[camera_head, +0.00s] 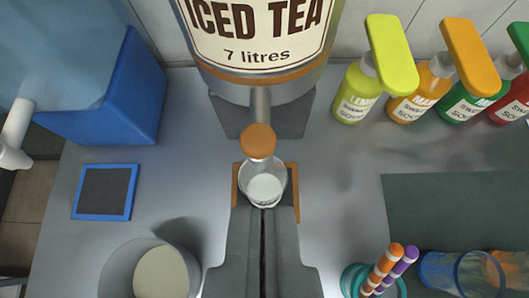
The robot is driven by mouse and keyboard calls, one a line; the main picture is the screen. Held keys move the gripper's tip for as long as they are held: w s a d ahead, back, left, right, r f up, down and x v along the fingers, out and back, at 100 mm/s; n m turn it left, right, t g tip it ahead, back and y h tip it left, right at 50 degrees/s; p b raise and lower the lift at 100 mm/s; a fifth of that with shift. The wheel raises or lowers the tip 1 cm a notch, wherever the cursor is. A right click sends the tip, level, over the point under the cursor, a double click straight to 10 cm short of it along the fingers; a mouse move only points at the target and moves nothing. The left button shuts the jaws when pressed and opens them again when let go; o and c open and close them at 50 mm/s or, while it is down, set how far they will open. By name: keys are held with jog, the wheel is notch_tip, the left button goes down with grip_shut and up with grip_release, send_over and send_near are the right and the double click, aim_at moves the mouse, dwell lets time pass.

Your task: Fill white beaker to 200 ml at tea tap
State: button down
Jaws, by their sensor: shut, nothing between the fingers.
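The iced tea dispenser (265,88) stands at the back centre, labelled "ICED TEA 7 litres". Its tap (258,141) has a brown-orange knob and points towards me. A small clear beaker with a white inside bottom (266,187) stands upright under the tap, on a dark mat with an orange-brown edge (293,206). I see no tea stream and cannot read a level or any marks. My gripper (264,211) is shut and empty, its fingertips at the near side of the beaker; I cannot tell whether they touch it.
A blue-based water tank (130,90) with a white tap (14,140) stands left, near a blue-edged mat (105,192). A grey container (190,265) is front left. Several syrup bottles (360,90) stand back right. Front right are a teal cup (355,283) with straws and glasses (440,272).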

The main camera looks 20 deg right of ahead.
send_over(264, 137)
jog(key=s+a, duration=0.1)
jog(key=s, duration=0.2)
notch_tip(264, 137, down, 6)
notch_tip(264, 137, down, 3)
jog(key=shift+r, duration=0.15)
jog(key=shift+w+f, duration=0.1)
jog(key=shift+f, duration=0.85)
jog(key=shift+f, duration=0.1)
